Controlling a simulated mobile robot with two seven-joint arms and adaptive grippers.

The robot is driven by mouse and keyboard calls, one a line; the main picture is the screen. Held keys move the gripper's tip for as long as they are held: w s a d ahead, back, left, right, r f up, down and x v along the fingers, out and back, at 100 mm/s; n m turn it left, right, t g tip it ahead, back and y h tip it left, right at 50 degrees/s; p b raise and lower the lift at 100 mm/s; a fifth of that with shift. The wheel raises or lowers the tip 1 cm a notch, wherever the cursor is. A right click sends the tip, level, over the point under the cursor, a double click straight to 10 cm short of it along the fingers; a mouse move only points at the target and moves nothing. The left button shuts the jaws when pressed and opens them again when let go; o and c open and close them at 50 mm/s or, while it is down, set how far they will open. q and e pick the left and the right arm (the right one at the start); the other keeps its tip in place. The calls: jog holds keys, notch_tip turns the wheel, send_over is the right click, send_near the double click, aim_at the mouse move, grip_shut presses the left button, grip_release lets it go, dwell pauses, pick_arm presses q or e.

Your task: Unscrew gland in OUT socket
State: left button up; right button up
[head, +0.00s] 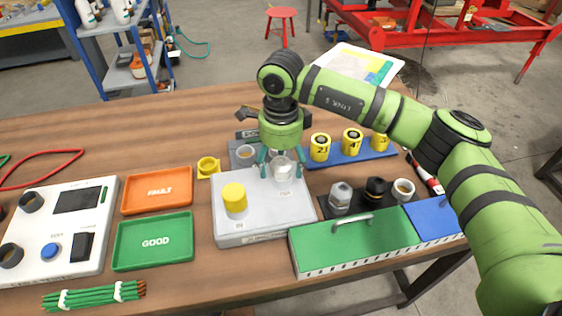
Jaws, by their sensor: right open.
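A light grey box (262,217) stands mid-table with two sockets on top. A pale, whitish round part (283,171) sits at its back right socket, beside a small label too blurred to read surely; I take it for the gland in OUT. A yellow cylinder (235,195) stands upright at the front left socket. My right gripper (281,166) points down over the back right socket. Its teal fingers are open on either side of the pale part; I cannot tell whether they touch it. The gripper body hides some of the area behind. My left gripper is not in view.
An orange FAULT tray (158,205) and green GOOD tray (154,256) lie left. A green-lidded case (352,243) stands close at front right. Dark and pale fittings (376,188) and yellow numbered cylinders (352,139) stand right. A yellow ring part (207,167) sits behind left.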

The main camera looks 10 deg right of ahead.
jog(key=c, duration=1.2)
jog(key=shift+f+n+b, duration=0.2)
jog(key=shift+n+b, duration=0.5)
jog(key=shift+n, duration=0.1)
jog(key=shift+n+b, duration=0.45)
jog(key=shift+n, duration=0.45)
jog(key=shift+s+r+n, duration=0.1)
jog(key=shift+n, duration=0.6)
jog(key=shift+n+b, duration=1)
jog(key=shift+n, duration=1.2)
